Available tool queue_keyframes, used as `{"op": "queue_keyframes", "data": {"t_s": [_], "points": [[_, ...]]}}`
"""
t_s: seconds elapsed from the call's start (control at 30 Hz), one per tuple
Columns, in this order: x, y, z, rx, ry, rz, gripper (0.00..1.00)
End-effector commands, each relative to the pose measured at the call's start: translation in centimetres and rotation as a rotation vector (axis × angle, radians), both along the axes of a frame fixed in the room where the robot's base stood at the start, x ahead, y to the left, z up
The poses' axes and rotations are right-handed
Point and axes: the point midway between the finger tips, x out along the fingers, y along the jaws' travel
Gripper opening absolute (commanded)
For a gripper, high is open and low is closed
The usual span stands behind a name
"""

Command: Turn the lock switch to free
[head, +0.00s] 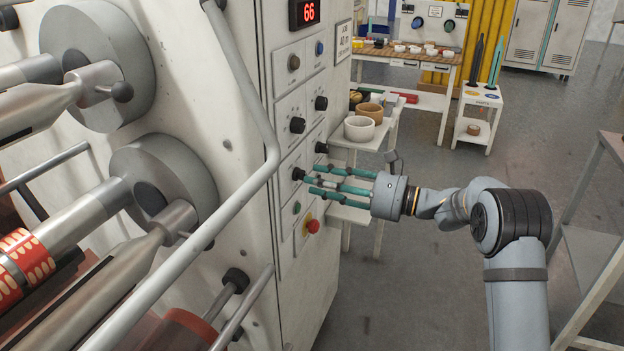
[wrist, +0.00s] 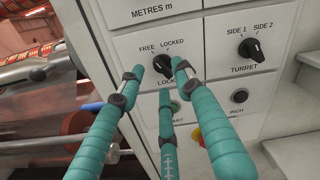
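The lock switch (wrist: 162,65) is a black knob on the white panel, with FREE printed at its upper left and LOCKED at its upper right. Which label it points to is hard to tell. In the head view the lock switch (head: 298,174) is at the tips of the fingers. In the head view my gripper (head: 316,183) reaches left to the panel. Whether any finger touches the knob is not clear.
The turret knob (wrist: 250,50) is to the right of the lock switch, and the inch button (wrist: 239,96) is below it. A red emergency button (head: 313,226) is low on the panel. A slanted grey bar (head: 240,75) runs left of the panel. A small shelf with rolls (head: 359,128) stands behind the gripper.

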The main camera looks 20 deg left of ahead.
Motion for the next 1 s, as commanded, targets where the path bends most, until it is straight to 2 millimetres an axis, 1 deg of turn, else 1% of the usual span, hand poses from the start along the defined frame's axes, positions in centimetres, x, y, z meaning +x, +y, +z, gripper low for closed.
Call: {"op": "queue_keyframes", "data": {"t_s": [0.03, 0.2, 0.3, 0.43, 0.63, 0.9, 1.0], "points": [[0.1, -1.3, 0.1, 0.001, 0.001, -0.006, 0.34], [-0.2, -5.0, 0.0, 0.000, 0.001, -0.004, 0.34], [-0.4, -6.8, 0.1, 0.001, 0.000, -0.003, 0.34], [-0.5, -8.5, 0.1, 0.001, -0.001, -0.003, 0.34], [-0.7, -9.5, 0.1, 0.001, 0.000, -0.001, 0.34], [-0.6, -9.4, 0.1, 0.000, -0.001, -0.001, 0.34], [-0.7, -9.1, 0.1, 0.001, -0.001, 0.001, 0.34]]}}
